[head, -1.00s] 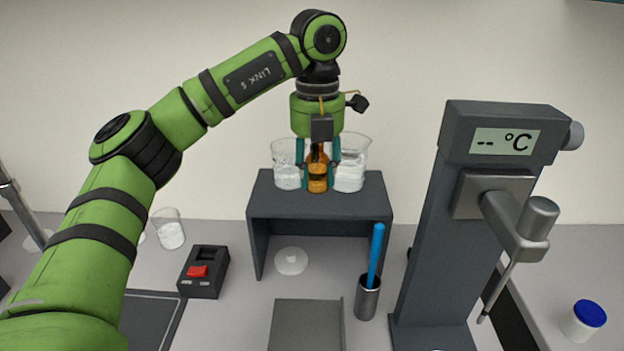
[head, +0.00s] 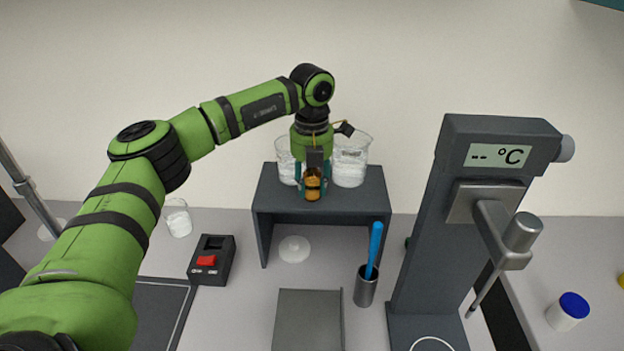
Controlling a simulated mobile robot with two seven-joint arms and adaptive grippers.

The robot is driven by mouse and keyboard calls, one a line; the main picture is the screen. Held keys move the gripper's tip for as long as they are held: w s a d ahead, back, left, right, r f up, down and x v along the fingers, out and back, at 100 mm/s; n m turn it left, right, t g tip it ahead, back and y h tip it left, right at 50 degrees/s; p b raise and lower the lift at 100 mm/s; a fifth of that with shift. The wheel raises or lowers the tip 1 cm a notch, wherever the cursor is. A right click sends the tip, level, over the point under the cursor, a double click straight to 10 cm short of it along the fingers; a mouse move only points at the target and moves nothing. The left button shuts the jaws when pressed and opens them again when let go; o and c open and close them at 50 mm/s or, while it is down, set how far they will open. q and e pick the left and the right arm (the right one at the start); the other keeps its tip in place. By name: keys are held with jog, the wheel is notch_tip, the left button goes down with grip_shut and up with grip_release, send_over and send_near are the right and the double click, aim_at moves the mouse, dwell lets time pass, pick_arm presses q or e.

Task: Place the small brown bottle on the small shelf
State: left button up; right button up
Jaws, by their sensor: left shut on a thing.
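The small brown bottle (head: 313,184) is upright between the fingers of my left gripper (head: 312,188), which is shut on it. The bottle is at the small dark grey shelf (head: 345,203), over the front part of its top. I cannot tell whether its base touches the shelf top. The gripper hides the bottle's upper part. My right gripper is not in view.
Two glass beakers stand on the shelf behind the bottle, one left (head: 286,165) and one right (head: 350,160). A thermometer stand (head: 435,220) rises to the right. A metal cup (head: 366,287) with a blue stick, a red-switch box (head: 211,260) and a grey tray (head: 308,320) stand in front.

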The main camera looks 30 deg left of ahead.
pick_arm(q)
jog(key=shift+d+f, duration=0.1)
jog(key=o, duration=1)
jog(key=shift+c, duration=0.2)
jog(key=shift+o, duration=1.2)
jog(key=shift+r, duration=0.4)
notch_tip(320, 180, up, 12)
jog(key=b, duration=0.4)
jog(key=shift+f, duration=0.25)
